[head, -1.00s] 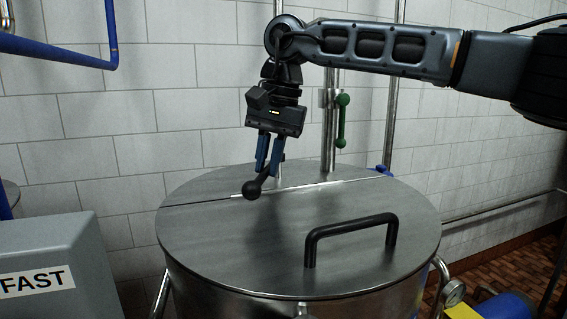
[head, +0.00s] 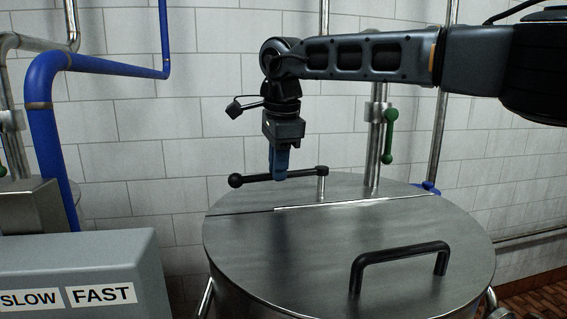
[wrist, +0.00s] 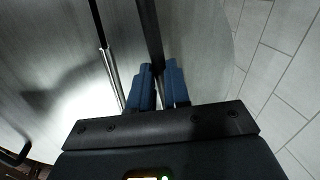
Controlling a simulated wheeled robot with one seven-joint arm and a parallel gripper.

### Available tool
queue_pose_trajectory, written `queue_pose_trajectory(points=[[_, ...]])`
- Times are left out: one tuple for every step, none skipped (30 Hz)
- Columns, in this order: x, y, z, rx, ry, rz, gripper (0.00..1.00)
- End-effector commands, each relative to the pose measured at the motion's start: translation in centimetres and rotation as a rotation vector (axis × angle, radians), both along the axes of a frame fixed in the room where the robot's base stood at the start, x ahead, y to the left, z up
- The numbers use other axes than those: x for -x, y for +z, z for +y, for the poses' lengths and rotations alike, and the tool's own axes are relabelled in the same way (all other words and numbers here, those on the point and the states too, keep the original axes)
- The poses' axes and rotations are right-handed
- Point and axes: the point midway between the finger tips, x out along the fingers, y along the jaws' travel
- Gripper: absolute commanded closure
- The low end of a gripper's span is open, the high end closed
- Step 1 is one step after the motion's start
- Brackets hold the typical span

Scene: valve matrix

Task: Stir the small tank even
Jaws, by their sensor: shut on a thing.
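A round steel tank with a flat lid (head: 330,240) stands in front of me. A black crank (head: 258,178) with a ball knob at its left end lies level above the back of the lid. Its right end sits on a thin upright steel shaft (head: 322,188). My gripper (head: 281,176) points down with its blue fingers shut on the crank arm, between knob and shaft. In the wrist view the dark crank bar (wrist: 150,35) passes between the fingers (wrist: 158,80). The tank's contents are hidden by the lid.
A black lid handle (head: 400,256) rises at the front right. A green-handled valve (head: 389,135) is on a pipe behind the tank. A grey box labelled SLOW and FAST (head: 85,255) stands at the left. A blue pipe (head: 50,130) and another steel vessel (head: 25,210) are behind it.

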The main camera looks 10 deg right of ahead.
Motion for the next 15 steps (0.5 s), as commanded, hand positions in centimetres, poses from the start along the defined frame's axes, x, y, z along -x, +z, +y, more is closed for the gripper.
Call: queue_pose_trajectory(points=[[-0.23,0.23,0.02,0.000,-0.028,-0.002,1.00],[-0.31,0.23,0.05,0.000,-0.044,-0.002,1.00],[-0.41,0.22,0.07,0.001,-0.062,-0.002,1.00],[-0.47,0.21,0.07,0.000,-0.076,-0.002,1.00],[-0.54,0.20,0.07,0.001,-0.088,-0.002,1.00],[-0.61,0.17,0.05,0.001,-0.103,-0.002,1.00],[-0.64,0.16,0.04,0.001,-0.113,-0.002,1.00],[-0.69,0.15,0.04,0.000,-0.121,-0.002,1.00],[-0.72,0.13,0.02,0.000,-0.132,-0.002,1.00],[-0.75,0.13,0.02,0.001,-0.138,-0.001,1.00],[-0.78,0.12,0.01,0.001,-0.144,-0.001,1.00],[-0.80,0.11,0.02,0.001,-0.149,-0.001,1.00],[-0.82,0.10,0.00,0.001,-0.153,-0.001,1.00],[-0.85,0.10,0.00,0.000,-0.156,-0.001,1.00],[-0.86,0.10,-0.01,0.001,-0.159,-0.002,1.00]])
